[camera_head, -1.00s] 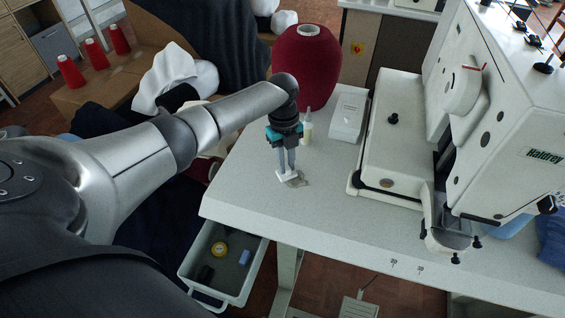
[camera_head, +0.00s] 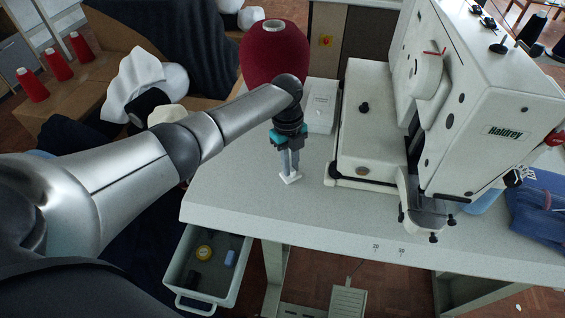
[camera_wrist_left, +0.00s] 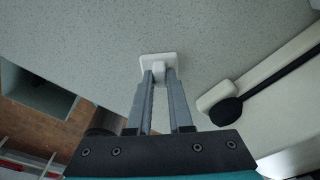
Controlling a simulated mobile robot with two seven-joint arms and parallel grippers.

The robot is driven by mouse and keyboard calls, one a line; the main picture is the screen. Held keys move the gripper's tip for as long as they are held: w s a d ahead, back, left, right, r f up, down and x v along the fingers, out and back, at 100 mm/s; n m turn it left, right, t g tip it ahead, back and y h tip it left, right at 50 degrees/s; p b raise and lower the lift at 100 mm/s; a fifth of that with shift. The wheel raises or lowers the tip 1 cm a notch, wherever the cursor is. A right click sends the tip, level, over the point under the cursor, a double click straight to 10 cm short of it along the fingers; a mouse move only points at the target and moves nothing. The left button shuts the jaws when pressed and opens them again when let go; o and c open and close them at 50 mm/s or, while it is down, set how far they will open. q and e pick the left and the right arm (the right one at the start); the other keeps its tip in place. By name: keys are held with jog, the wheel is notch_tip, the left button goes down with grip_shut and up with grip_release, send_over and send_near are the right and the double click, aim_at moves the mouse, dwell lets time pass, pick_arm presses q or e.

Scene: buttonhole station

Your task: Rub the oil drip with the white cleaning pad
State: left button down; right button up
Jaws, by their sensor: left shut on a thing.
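The white cleaning pad (camera_head: 291,178) is a small flat plate with a short grip on top. My left gripper (camera_head: 289,168) points down over the table and is shut on that grip. In the left wrist view the pad (camera_wrist_left: 148,63) shows just beyond the fingertips (camera_wrist_left: 159,75) of my left gripper. The pad is at the tabletop; I cannot tell for sure whether it touches. I see no oil drip on the bare tabletop around the pad in either current view. The spot under the pad is hidden. My right gripper is not in view.
The pale speckled table (camera_head: 250,210) is clear in front of the pad. The white sewing machine (camera_head: 372,125) stands to the right. A white box (camera_head: 321,103) and a dark red thread cone (camera_head: 272,60) are behind. An open drawer (camera_head: 232,290) hangs below the front edge.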

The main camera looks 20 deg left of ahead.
pick_arm(q)
jog(key=shift+f, duration=0.15)
jog(key=shift+s+a+p, duration=0.25)
jog(key=shift+a+p, duration=0.05)
jog(key=shift+a, duration=0.65)
jog(key=shift+s+a+p, duration=0.25)
jog(key=shift+a, duration=0.7)
jog(key=shift+s+a, duration=0.25)
jog(key=shift+a, duration=0.85)
jog(key=shift+s+a, duration=0.25)
jog(key=shift+a, duration=0.8)
notch_tip(320, 180, up, 6)
jog(key=p, duration=0.6)
notch_tip(320, 180, up, 3)
jog(key=p, duration=0.3)
